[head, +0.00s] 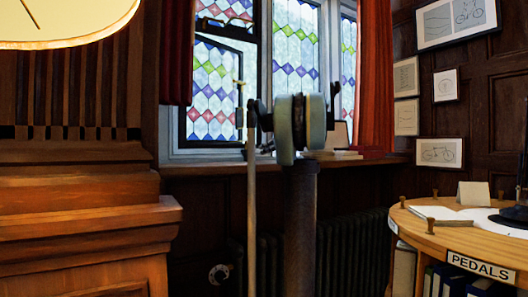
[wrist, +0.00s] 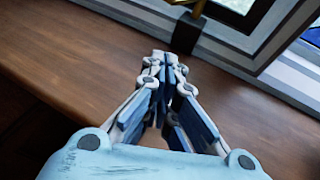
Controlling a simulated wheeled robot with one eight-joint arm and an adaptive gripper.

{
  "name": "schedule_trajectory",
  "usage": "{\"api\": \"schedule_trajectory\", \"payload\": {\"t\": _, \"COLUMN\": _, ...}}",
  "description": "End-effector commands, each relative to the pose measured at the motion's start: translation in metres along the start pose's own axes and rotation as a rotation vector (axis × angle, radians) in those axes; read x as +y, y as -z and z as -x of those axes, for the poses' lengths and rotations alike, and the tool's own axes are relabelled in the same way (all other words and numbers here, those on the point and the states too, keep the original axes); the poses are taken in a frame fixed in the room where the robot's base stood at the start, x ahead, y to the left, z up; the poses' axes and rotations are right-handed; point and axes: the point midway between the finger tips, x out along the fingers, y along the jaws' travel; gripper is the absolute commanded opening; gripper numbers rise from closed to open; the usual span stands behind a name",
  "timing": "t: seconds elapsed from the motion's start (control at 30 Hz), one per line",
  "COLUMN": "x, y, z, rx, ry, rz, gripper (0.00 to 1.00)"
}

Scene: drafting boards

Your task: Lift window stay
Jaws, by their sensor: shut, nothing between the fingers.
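In the wrist view, my gripper (wrist: 166,62) is shut and empty, with its fingertips together above the wooden sill. In the head view, my arm stands in front of the leaded window (head: 296,60); I cannot make out the fingertips or a clear stay there.
The sill (wrist: 70,55) is bare near my gripper. The grey window frame (wrist: 235,65) rises close on the right. Red curtains (head: 376,80) flank the window. A wooden cabinet (head: 85,235) stands left, and a round table (head: 455,240) with a PEDALS label stands right.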

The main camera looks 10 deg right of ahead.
Motion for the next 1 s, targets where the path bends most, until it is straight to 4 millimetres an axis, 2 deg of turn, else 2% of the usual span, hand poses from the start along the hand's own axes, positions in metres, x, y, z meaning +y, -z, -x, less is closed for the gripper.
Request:
{"api": "schedule_trajectory", "payload": {"t": 0.4, "x": 0.001, "y": 0.000, "z": -0.075, "rx": 0.000, "ry": -0.003, "rz": 0.003, "gripper": 0.00}}
{"api": "schedule_trajectory", "payload": {"t": 0.7, "x": 0.001, "y": -0.032, "z": -0.062, "rx": 0.001, "ry": -0.001, "rz": 0.002, "gripper": 0.00}}
{"api": "schedule_trajectory", "payload": {"t": 1.0, "x": 0.001, "y": -0.038, "z": -0.060, "rx": 0.001, "ry": -0.001, "rz": 0.002, "gripper": 0.00}}
